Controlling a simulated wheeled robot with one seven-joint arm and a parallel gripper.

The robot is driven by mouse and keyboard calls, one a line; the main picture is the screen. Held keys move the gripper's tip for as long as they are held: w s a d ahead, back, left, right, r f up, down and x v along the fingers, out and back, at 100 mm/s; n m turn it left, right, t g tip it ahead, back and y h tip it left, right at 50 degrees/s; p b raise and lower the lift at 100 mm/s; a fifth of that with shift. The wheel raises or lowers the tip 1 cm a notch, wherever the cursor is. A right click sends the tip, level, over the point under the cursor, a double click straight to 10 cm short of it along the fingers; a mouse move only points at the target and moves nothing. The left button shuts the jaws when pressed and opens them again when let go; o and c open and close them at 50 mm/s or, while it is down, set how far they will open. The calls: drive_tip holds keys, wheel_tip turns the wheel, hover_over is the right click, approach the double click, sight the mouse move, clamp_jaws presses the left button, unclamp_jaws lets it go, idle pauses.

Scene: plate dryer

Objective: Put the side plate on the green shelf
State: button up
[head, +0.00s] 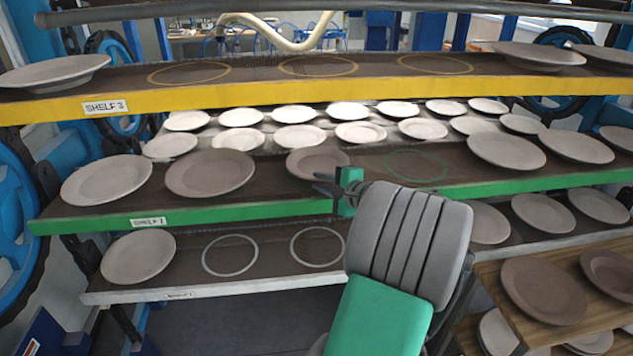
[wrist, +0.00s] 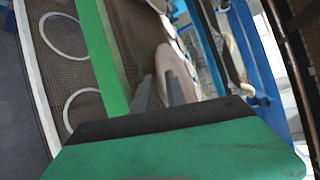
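The side plate (head: 318,160), brownish and smaller than its neighbours, lies over the green-edged shelf (head: 250,211), left of an empty green ring (head: 417,165). My gripper (head: 325,184) is at the plate's near edge, in front of the shelf. Its two fingers show apart, one above the other. In the wrist view the plate (wrist: 172,62) is seen nearly edge-on, at the fingertips of my gripper (wrist: 162,90). Its rim appears between the fingers, but I cannot tell whether they touch it. Whether the plate rests fully on the shelf is unclear.
Two large plates stand left on the green shelf, others right. The yellow shelf (head: 250,99) above has empty yellow rings. The white shelf (head: 200,286) below has two empty white rings. A wooden rack (head: 487,285) with brown plates stands at the lower right.

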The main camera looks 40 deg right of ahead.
drive_tip(key=d+b+v, duration=0.1)
drive_tip(key=v, duration=0.8)
drive_tip(key=w+a+f+n+g+y, duration=0.1)
drive_tip(key=w+a+f+n+g, duration=0.1)
drive_tip(key=a+n, duration=0.35)
drive_tip(key=w+a+f+n+g+y, duration=0.1)
drive_tip(key=w+a+f+n+g, duration=0.15)
drive_tip(key=a, duration=0.55)
drive_tip(key=w+a+f+n+g+y, duration=0.1)
drive_tip(key=w+a+f+n+g, duration=0.15)
drive_tip(key=a, duration=0.45)
drive_tip(key=s+a+f+n+g+h, duration=0.1)
drive_tip(key=s+a+f+n+g, duration=0.2)
drive_tip(key=s+a+n, duration=0.9)
drive_tip(key=a+g, duration=0.1)
drive_tip(key=a, duration=0.3)
drive_tip(key=shift+f+h, duration=0.15)
drive_tip(key=shift+h, duration=0.25)
drive_tip(key=shift+s+a, duration=0.1)
drive_tip(key=shift+a, duration=0.1)
